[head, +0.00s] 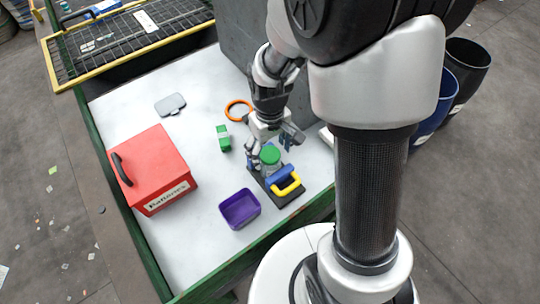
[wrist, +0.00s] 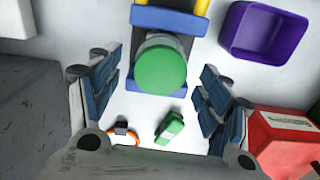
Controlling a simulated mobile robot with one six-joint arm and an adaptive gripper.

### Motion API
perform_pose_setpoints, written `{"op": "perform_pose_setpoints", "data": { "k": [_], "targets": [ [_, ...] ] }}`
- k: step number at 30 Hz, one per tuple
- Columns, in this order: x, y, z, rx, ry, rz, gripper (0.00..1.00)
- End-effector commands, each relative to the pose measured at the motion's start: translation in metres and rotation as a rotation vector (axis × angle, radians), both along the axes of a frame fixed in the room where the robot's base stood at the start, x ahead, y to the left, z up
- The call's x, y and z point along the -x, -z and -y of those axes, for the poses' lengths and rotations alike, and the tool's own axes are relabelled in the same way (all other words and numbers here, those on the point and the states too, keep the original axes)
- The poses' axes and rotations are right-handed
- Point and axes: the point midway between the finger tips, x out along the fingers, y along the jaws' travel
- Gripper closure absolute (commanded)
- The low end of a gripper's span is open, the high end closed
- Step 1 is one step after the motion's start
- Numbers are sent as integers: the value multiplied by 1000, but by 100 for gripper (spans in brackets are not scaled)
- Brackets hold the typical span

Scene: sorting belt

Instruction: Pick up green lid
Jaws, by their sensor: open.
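The green lid (head: 270,155) sits on top of a clear jar (head: 271,167), which stands on a dark base next to a blue block and a yellow handle (head: 288,186). In the wrist view the round green lid (wrist: 160,70) is seen from above, between and a little beyond the two finger pads. In the wrist view my gripper (wrist: 145,92) holds nothing. Most of the jar is hidden under the lid.
A purple bin (head: 240,209) stands in front, and a red battery box (head: 152,170) at the left. A green block (head: 223,138), an orange ring (head: 238,109) and a grey case (head: 170,105) lie on the white table. A grey wall (head: 236,50) rises behind my gripper.

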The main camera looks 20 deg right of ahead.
Motion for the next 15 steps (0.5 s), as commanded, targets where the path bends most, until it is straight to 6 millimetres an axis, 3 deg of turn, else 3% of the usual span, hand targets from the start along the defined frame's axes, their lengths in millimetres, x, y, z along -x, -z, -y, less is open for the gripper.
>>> {"op": "perform_pose_setpoints", "data": {
  "k": [6, 15],
  "targets": [
    [0, 0, 0, 0, 0, 1, 29],
    [0, 0, 0, 0, 0, 1, 49]
  ]
}}
